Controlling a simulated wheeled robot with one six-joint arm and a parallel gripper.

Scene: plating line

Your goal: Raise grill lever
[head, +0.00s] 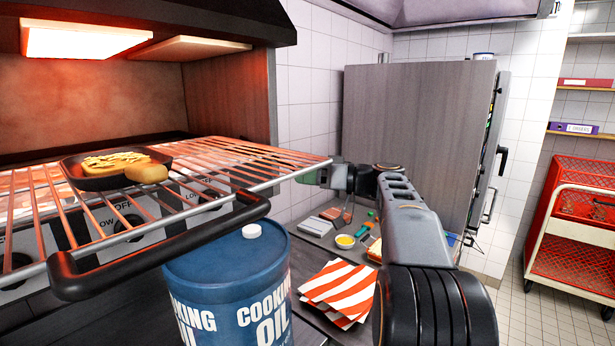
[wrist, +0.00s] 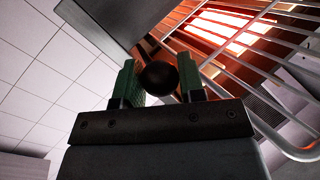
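My gripper (head: 309,176) reaches in at the right end of the grill's wire rack in the head view. In the wrist view its two green fingers (wrist: 157,82) stand on either side of a round black knob, the end of the grill lever (wrist: 158,77). The knob fills the gap and appears to touch both fingers. The lever's shaft is mostly hidden behind the knob. In the head view the lever cannot be made out. The grill (head: 90,100) has a glowing heater above its rack (head: 240,160).
A black pan (head: 95,183) with food sits on the rack, with a potato-like piece at its edge. The rack's black handle (head: 160,250) juts forward over a blue cooking oil drum (head: 235,275). Striped papers (head: 340,290) and small items lie on the counter. A red cart (head: 575,210) stands at right.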

